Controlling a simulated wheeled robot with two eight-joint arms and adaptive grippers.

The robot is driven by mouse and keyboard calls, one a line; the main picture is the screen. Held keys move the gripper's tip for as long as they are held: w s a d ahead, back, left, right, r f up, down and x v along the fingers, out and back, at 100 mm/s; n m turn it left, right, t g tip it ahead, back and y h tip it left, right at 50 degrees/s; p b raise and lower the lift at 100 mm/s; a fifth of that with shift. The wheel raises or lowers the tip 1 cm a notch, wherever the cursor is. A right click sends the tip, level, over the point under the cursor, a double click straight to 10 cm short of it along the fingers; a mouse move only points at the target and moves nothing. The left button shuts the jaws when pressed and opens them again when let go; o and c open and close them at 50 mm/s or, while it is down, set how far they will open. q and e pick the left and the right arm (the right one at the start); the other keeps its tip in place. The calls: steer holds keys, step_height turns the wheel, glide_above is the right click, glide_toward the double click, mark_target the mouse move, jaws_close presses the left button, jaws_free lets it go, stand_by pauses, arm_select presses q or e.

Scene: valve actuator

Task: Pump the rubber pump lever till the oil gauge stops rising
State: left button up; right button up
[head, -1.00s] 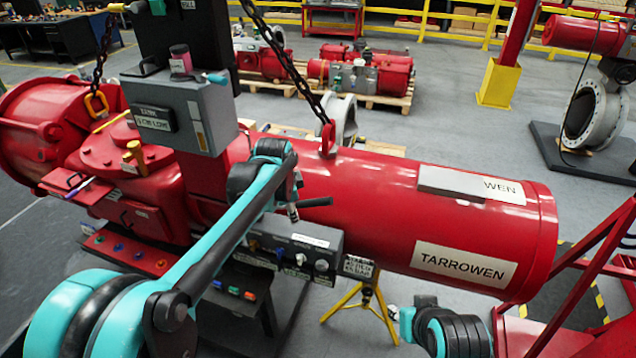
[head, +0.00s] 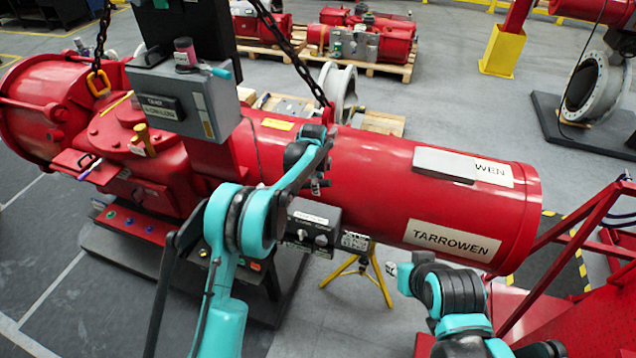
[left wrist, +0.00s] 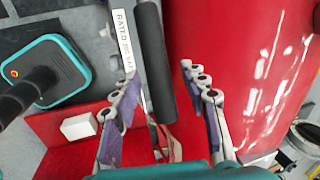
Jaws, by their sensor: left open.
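The pump lever (left wrist: 151,35) shows in the left wrist view as a thick black rubber bar. Its near end lies between the spread fingers of my left gripper (left wrist: 160,85), which is open, with a visible gap on either side. In the head view my left gripper (head: 319,184) is in front of the long red cylinder, above the grey control box (head: 313,228) with its pale knobs. I cannot make out the lever there. My right gripper (head: 393,272) is low, below the cylinder, and too small to read. I cannot identify the oil gauge.
The red cylinder (head: 380,175) labelled TARROWEN spans the middle. A grey box (head: 185,100) stands at left, with hoisting chains (head: 275,45) nearby. A yellow tripod stand (head: 365,275) is under the cylinder, and a red frame (head: 565,270) is at right.

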arm_select(q)
steer(key=shift+w+f, duration=0.1)
steer(key=shift+f, duration=0.45)
steer(key=shift+c, duration=0.3)
jaws_close()
steer(key=f+y+b, duration=0.1)
steer(key=f+b, duration=0.2)
steer(key=d+f+y+b, duration=0.1)
steer(key=f+b, duration=0.1)
steer(key=d+f+t+y+b, duration=0.1)
steer(key=f+b, duration=0.2)
steer(key=shift+s+d+f+b, duration=0.15)
steer(key=shift+s+f+b, duration=0.2)
steer(key=shift+s, duration=0.05)
steer(key=shift+f+y+b, duration=0.4)
steer(key=shift+y, duration=0.1)
